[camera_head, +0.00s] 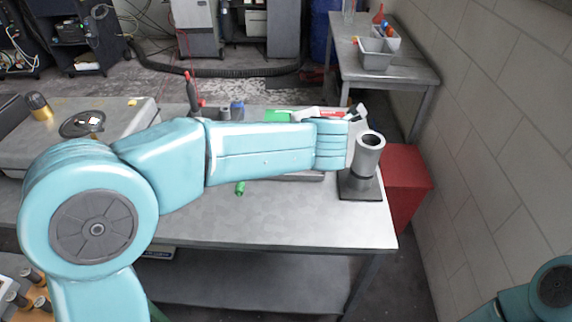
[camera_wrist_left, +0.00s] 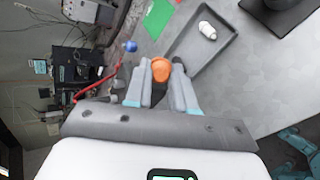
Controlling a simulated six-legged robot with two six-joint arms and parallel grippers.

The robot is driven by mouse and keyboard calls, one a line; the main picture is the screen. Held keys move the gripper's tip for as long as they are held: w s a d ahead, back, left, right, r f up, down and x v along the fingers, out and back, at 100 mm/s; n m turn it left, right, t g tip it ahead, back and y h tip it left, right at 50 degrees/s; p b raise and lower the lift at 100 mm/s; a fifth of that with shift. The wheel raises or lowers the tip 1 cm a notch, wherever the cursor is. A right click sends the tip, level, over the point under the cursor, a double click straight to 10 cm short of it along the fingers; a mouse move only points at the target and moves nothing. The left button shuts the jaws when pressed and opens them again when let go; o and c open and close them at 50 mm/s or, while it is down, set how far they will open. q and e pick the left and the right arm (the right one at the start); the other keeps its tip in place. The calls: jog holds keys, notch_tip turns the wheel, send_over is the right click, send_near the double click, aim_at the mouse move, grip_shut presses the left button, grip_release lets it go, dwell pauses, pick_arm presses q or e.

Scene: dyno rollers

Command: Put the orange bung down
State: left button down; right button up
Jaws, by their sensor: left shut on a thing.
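The orange bung (camera_wrist_left: 160,70) is held between the fingertips of my left gripper (camera_wrist_left: 160,75) in the left wrist view. The fingers are shut on it, and it appears above the bench beside a dark grey tray (camera_wrist_left: 219,54). I cannot tell the height of the bung above the surface. In the head view my left arm reaches across the bench from the left, and its forearm and wrist hide the bung. My right gripper is not in view; only part of my right arm shows at the lower right.
A metal cylinder (camera_head: 368,154) stands on a dark base (camera_head: 361,188) near the bench's right end, close to my left wrist. The tray holds a white object (camera_wrist_left: 207,30). A green sheet (camera_wrist_left: 159,17) lies left of it.

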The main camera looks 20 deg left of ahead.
pick_arm(q)
jog(key=f+b, duration=0.1)
jog(key=f, duration=0.4)
jog(key=f+b, duration=0.1)
jog(key=f, duration=0.4)
jog(key=f+b, duration=0.1)
jog(key=f, duration=0.4)
jog(key=shift+w+d+f, duration=0.1)
jog(key=shift+d+f, duration=0.15)
jog(key=shift+f, duration=0.05)
notch_tip(320, 180, down, 4)
jog(key=shift+a+r+b, duration=0.1)
jog(key=shift+r+b, duration=0.05)
jog(key=shift+b, duration=0.4)
jog(key=shift+f, duration=0.3)
jog(key=shift+r, duration=0.1)
jog(key=shift+f, duration=0.2)
jog(key=c, duration=1.2)
grip_release()
jog(key=shift+c, duration=0.2)
